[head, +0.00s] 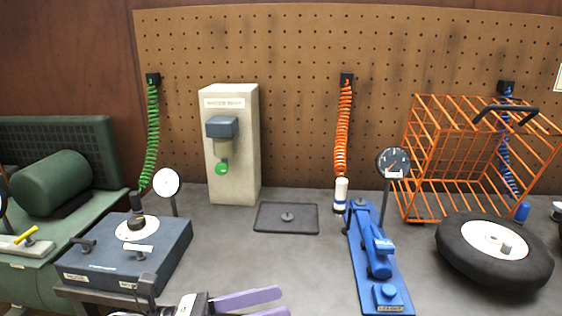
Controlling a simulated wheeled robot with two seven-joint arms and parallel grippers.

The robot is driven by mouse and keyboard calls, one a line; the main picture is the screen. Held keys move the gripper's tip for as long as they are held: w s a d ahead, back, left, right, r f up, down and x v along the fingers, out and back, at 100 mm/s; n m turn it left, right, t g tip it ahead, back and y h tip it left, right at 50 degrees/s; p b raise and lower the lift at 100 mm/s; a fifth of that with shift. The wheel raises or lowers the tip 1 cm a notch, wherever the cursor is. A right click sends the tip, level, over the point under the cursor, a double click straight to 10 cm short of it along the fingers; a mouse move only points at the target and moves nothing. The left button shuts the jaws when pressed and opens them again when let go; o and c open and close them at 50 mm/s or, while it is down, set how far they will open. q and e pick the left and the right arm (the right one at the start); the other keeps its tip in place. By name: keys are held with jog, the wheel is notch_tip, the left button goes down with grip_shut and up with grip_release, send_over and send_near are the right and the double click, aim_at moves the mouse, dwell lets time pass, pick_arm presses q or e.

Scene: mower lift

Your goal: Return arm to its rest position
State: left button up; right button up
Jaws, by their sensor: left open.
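My left gripper (262,304) shows at the bottom edge, left of centre, with two purple fingers spread apart and nothing between them. It is in front of the grey bench, and its lower finger is partly cut off by the frame. Part of my left arm shows at the lower left, in front of the blue-grey control box (130,250). My right gripper is not in view.
A blue lever device (385,270), a wheel (497,250) and an orange wire cage (470,160) stand to the right. A dark square plate (287,218) lies mid-bench near a beige dispenser (232,145). The bench between plate and gripper is clear.

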pick_arm(q)
jog(key=a+f+n+t+y, duration=0.4)
jog(key=f+n+t+y, duration=0.25)
jog(key=n, duration=0.85)
jog(key=a+f+n+t+y, duration=0.5)
jog(key=f+n, duration=0.3)
jog(key=n, duration=0.7)
jog(key=s+a+f+n+g+y, duration=0.2)
jog(key=s+f+n+g, duration=0.1)
jog(key=s+f+n, duration=0.4)
jog(key=s+a+f+n+g+y, duration=0.2)
jog(key=s+f+n, duration=0.5)
jog(key=s+f, duration=0.4)
jog(key=shift+a+f+g+y, duration=0.35)
jog(key=shift+a+g, duration=0.25)
jog(key=shift+g, duration=0.55)
